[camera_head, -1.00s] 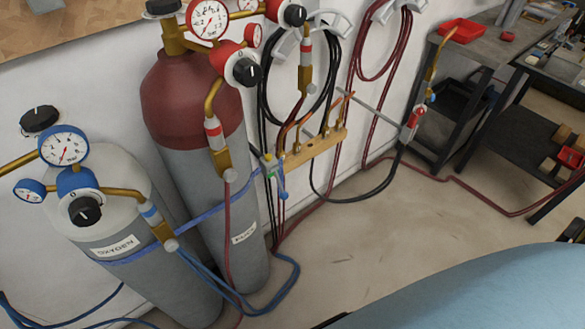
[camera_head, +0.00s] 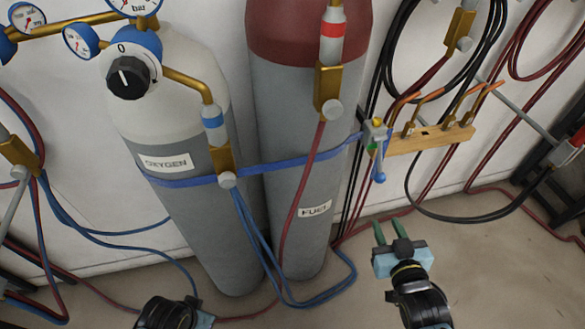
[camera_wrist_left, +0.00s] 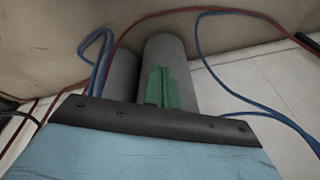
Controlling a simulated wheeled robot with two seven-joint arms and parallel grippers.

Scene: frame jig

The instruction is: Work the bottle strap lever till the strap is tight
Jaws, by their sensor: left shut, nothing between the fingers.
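The blue strap (camera_head: 270,166) runs round the grey OXYGEN cylinder (camera_head: 198,225) and the dark-red-topped FUEL cylinder (camera_head: 290,240). At its right end is a small grey tensioner (camera_head: 375,132) with yellow and green parts. Its lever, with a blue knob (camera_head: 379,177), hangs downward. My right gripper (camera_head: 389,230) is in front of and below the lever, apart from it, with green fingers spread and empty. My left gripper is at the bottom of the head view, its fingers hidden there. In the left wrist view its green fingers (camera_wrist_left: 163,88) are together and empty, pointing towards the cylinders.
Blue and red hoses (camera_head: 325,290) hang in front of the cylinders and lie on the floor. A wooden torch rack (camera_head: 432,138) is right of the tensioner, with black hose coils (camera_head: 440,60) above. The floor at lower right is mostly clear.

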